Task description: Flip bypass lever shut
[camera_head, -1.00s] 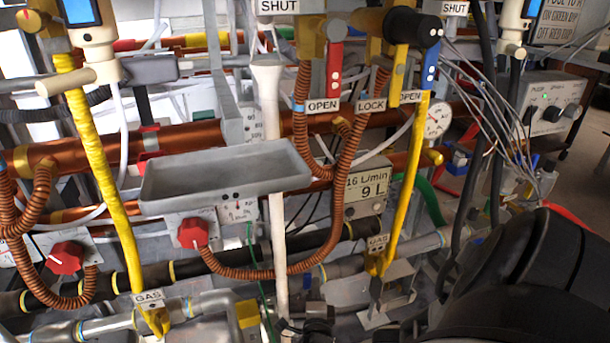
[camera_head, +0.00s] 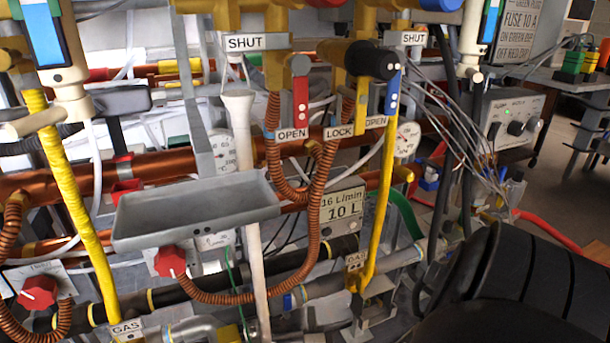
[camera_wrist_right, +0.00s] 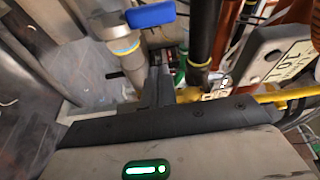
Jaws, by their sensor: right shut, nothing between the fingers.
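In the head view a red lever (camera_head: 301,98) hangs down beside an OPEN label, with a SHUT label above left. A blue lever (camera_head: 393,92) hangs down beside another OPEN label, with its own SHUT label above. No label reading bypass is legible. My right arm (camera_head: 490,285) is a dark shape at lower right; its fingertips cannot be made out there. In the right wrist view my right gripper (camera_wrist_right: 159,76) is shut and empty, with its fingers together. A blue handle (camera_wrist_right: 150,14) lies beyond the fingertips, apparently apart from them. My left gripper is not in view.
A grey tray (camera_head: 195,212) juts out in front of copper pipes. Open floor (camera_head: 555,190) shows at right.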

